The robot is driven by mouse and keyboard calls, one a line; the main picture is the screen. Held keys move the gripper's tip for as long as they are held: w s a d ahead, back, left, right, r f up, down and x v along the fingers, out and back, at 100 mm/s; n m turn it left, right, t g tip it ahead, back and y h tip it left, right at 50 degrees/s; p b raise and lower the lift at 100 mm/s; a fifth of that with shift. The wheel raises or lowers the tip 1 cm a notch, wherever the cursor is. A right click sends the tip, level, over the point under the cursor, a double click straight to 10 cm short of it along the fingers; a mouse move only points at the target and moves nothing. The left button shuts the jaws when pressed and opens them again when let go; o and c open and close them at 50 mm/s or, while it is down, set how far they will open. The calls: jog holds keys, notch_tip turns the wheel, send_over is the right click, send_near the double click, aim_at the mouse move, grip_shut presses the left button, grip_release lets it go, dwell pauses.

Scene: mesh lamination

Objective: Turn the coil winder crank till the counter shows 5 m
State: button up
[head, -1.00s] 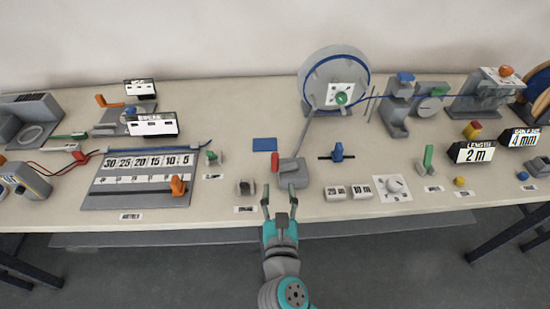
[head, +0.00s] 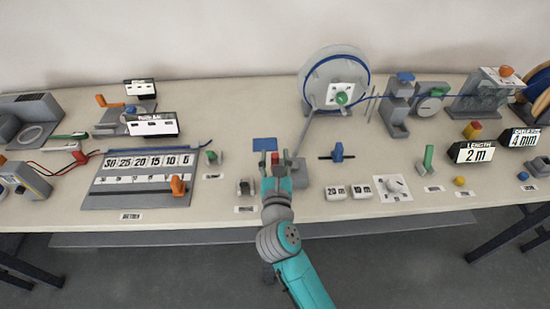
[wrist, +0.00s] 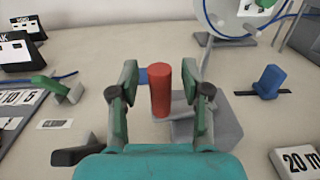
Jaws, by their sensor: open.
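The coil winder (head: 335,82) is a grey disc with blue cable wound around it, standing at the back of the bench. A grey arm runs from it down to a grey block (head: 300,175) at the front. The red crank handle (head: 275,158) stands upright there. In the wrist view the red handle (wrist: 160,88) stands between the two fingers of my gripper (wrist: 160,95). The fingers are open, with a gap on each side of the handle. In the head view my gripper (head: 276,172) partly hides the block. The length counter (head: 472,153) reads 2 m.
A blue lever (head: 337,152) on a black slot and white 20 m and 10 m blocks (head: 336,192) lie to the right. A green clip (head: 212,156) and a number board (head: 145,165) lie to the left. A blue patch (head: 265,144) lies just behind my gripper.

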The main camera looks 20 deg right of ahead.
jog(key=shift+c, duration=0.2)
grip_shut()
jog(key=shift+w+f+m+g+h, duration=0.1)
jog(key=shift+w+m+g+h, duration=0.45)
jog(key=shift+m+h, duration=0.4)
jog(key=shift+w+d+m+g+h, duration=0.1)
jog(key=shift+m+g+h, duration=0.25)
jog(key=shift+h, duration=0.3)
jog(key=shift+w+d+m+g+h, duration=0.1)
jog(key=shift+m+g+h, duration=0.2)
jog(key=shift+h, duration=0.3)
jog(key=shift+o, duration=0.2)
grip_release()
jog(key=v, duration=1.2)
